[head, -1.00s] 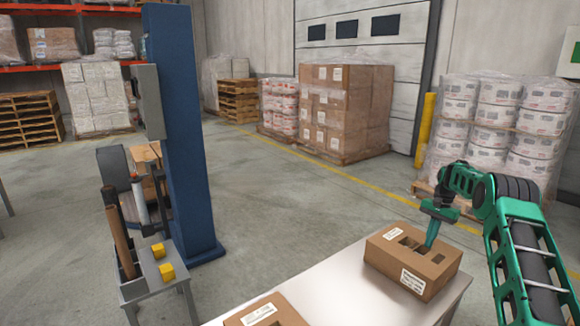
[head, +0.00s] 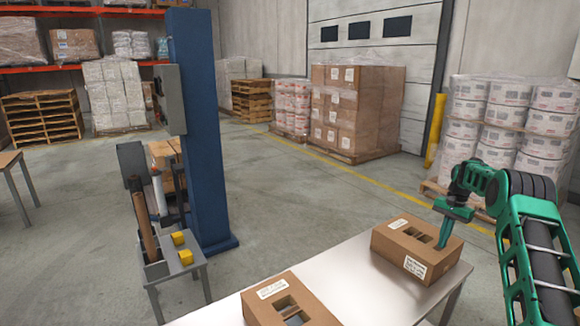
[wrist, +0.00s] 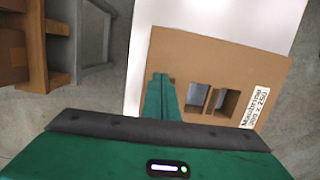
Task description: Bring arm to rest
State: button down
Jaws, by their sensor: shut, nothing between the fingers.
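My green gripper (head: 443,246) is shut and empty, pointing down at the right part of a brown cardboard box (head: 388,249) on a pale table (head: 378,285). In the wrist view its closed fingers (wrist: 159,80) overlap the left part of the box (wrist: 210,55), beside two openings in its top. The fingers may hide another opening. I cannot tell whether the tips touch the box or hang above it. My arm reaches in from the right edge.
A second box (head: 262,308) with openings stands at the front of the table. A blue column (head: 205,130) and a small stand (head: 186,272) with yellow blocks are at left. Wrapped pallets (head: 357,108) stand behind. Open floor (head: 300,190) lies between.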

jog(key=s+a+r+n+h, duration=0.1)
jog(key=s+a+r, duration=0.2)
jog(key=s+r, duration=0.8)
jog(key=s+a+r+n+h, duration=0.1)
jog(key=s+a+r, duration=0.2)
jog(key=s+r, duration=0.8)
jog(key=s+a+f+n, duration=0.1)
jog(key=s+a, duration=0.2)
jog(key=s, duration=0.8)
jog(key=s+a+f, duration=0.1)
jog(key=s+a, duration=0.3)
jog(key=s, duration=0.8)
jog(key=s+a+f+n+t, duration=0.1)
jog(key=s+a, duration=0.2)
jog(key=s, duration=0.8)
jog(key=shift+s+a+f+n+y, duration=0.15)
jog(key=shift+s+f+n+y, duration=0.15)
jog(key=shift+s, duration=0.05)
jog(key=shift+w+f, duration=0.25)
jog(key=shift+w, duration=0.4)
